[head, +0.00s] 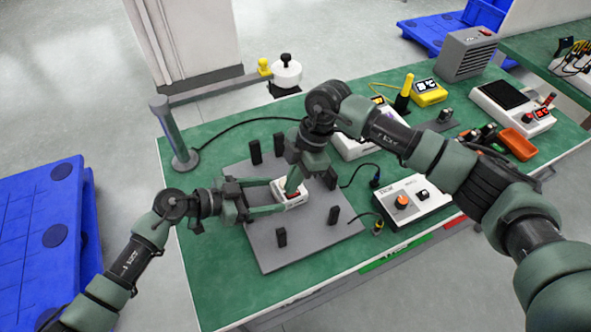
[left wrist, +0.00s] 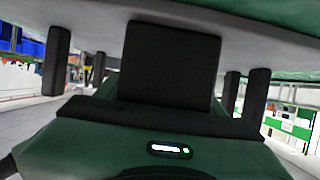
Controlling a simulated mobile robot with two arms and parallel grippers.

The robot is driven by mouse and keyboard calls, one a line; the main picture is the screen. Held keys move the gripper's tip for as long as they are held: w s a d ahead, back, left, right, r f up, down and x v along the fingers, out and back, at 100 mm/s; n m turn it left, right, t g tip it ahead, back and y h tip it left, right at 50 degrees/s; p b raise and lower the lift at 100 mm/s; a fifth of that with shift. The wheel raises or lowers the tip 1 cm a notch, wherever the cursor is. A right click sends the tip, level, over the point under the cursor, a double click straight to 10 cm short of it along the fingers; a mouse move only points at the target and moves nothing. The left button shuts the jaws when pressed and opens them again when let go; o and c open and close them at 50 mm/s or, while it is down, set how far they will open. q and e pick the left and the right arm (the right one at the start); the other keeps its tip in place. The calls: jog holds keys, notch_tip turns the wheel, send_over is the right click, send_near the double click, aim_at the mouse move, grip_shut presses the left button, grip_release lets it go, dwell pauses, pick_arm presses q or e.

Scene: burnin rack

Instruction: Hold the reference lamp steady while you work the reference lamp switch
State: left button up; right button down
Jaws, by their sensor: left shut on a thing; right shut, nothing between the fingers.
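The reference lamp appears to be the small white box (head: 302,199) with a red part on top, on the grey plate (head: 268,255). My left gripper (head: 276,195) reaches in from the left and is shut on this box, with a finger along each side. My right gripper (head: 292,188) points down from above, shut and empty, with its tips at the top of the box by the red part. My right fingers partly hide the switch, so its position and any contact cannot be told. In the left wrist view dark gripper parts block the box.
Several black posts (head: 280,238) stand on the plate. A white box with an orange knob (head: 402,201) stands to the right, with cables near it. A grey post (head: 174,135) stands at the left of the green table. The front left table area is clear.

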jog(key=shift+f, duration=0.35)
jog(key=shift+s+a+f, duration=0.1)
jog(key=shift+a+f, duration=0.1)
jog(key=shift+f, duration=0.15)
jog(key=shift+w+d, duration=0.35)
jog(key=shift+d, duration=0.5)
jog(key=shift+r, duration=0.5)
jog(key=v, duration=1.3)
jog(key=shift+a+r, duration=0.2)
jog(key=shift+a, duration=0.05)
